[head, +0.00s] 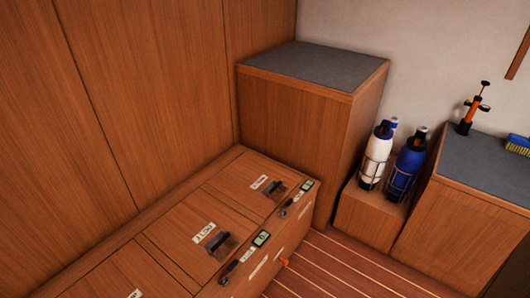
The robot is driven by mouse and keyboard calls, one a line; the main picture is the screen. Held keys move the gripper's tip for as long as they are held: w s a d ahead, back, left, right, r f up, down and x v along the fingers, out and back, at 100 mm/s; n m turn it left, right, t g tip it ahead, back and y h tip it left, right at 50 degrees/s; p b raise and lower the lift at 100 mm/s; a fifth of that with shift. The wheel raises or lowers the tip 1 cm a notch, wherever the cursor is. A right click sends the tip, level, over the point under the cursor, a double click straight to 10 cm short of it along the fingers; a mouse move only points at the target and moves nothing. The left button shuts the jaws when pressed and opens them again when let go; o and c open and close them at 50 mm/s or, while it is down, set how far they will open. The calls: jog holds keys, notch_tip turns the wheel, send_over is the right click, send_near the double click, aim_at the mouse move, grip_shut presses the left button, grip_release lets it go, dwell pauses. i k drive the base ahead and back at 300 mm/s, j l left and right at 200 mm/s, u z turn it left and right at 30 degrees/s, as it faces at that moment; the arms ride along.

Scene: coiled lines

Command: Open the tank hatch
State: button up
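A low wooden bench in the head view has several flat lids in its top. The middle lid (180,238) carries a small white label (204,231) and a dark recessed latch (221,244). The far lid (239,188) has a similar label (259,182) and latch (279,189). A third lid (110,280) at the bottom left is cut off by the frame edge. The lids in view lie flat and look closed. The label text is too small to read surely, so I cannot tell which lid is the tank hatch. My gripper is not in view.
Small gauges (261,238) sit along the bench's front edge. A tall grey-topped cabinet (290,120) stands at its far end. White (375,155) and blue (406,165) bottles stand in racks on the right. The striped floor (345,268) before the bench is clear.

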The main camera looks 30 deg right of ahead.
aim_at(259, 184)
jog(key=z, duration=0.85)
jog(key=i+j+z, duration=0.15)
jog(key=i, duration=0.25)
jog(key=i+z, duration=0.1)
jog(key=i, duration=0.3)
